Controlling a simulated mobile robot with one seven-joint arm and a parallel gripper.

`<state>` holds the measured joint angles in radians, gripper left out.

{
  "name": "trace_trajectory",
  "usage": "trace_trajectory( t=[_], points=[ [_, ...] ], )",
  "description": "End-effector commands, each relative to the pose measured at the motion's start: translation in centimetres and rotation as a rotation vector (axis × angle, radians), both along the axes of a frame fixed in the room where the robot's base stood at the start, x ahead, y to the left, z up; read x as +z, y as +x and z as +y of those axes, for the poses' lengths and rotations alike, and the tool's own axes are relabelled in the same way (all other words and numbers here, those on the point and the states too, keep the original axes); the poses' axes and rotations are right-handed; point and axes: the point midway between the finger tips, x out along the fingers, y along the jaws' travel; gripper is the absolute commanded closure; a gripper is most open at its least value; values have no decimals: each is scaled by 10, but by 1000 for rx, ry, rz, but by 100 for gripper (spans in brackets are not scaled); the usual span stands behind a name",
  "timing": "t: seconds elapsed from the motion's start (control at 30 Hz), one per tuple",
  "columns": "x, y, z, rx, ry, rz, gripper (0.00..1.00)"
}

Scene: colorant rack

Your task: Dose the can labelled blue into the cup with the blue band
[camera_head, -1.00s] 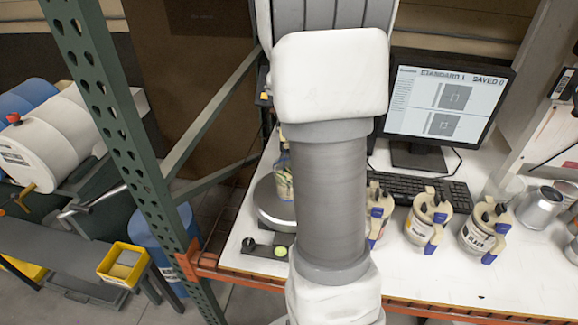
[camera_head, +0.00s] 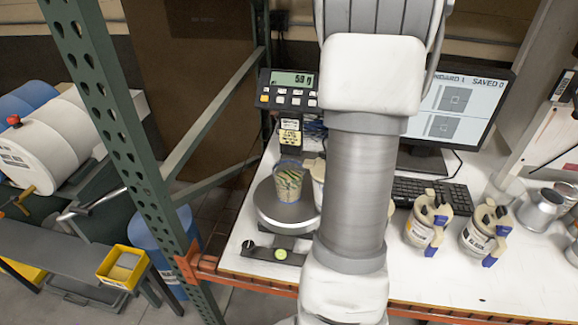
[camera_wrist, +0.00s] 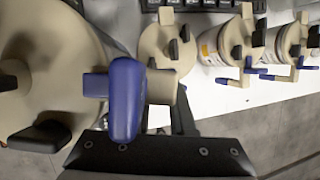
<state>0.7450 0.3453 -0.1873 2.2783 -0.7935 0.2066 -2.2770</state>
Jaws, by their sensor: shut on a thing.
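A clear patterned cup (camera_head: 289,182) stands on the round scale pan (camera_head: 268,212) in the head view. My gripper (camera_wrist: 155,150) shows at the bottom of the wrist view, shut on a beige can (camera_wrist: 30,75) with a blue lever (camera_wrist: 124,95). In the head view, part of this can (camera_head: 318,172) shows just right of the cup, mostly behind my arm. Its label is not visible, and my gripper is hidden there. I cannot tell whether can and cup touch.
Other beige cans with blue levers stand to the right (camera_head: 425,220), (camera_head: 485,232), one partly behind my arm. The scale display (camera_head: 292,79) stands behind the cup, its digits small. A monitor (camera_head: 455,110) and keyboard (camera_head: 440,193) are behind. A green rack post (camera_head: 125,140) is left.

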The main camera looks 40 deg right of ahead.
Motion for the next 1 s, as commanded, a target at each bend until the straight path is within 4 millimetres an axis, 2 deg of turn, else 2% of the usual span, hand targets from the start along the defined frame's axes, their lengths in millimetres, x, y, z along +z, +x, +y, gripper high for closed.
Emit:
trace_trajectory(
  t=[0.37,1.0],
  points=[
    [7,-3,-4,-5,34,-77,100],
    [7,-6,-6,-2,75,-142,100]
  ],
)
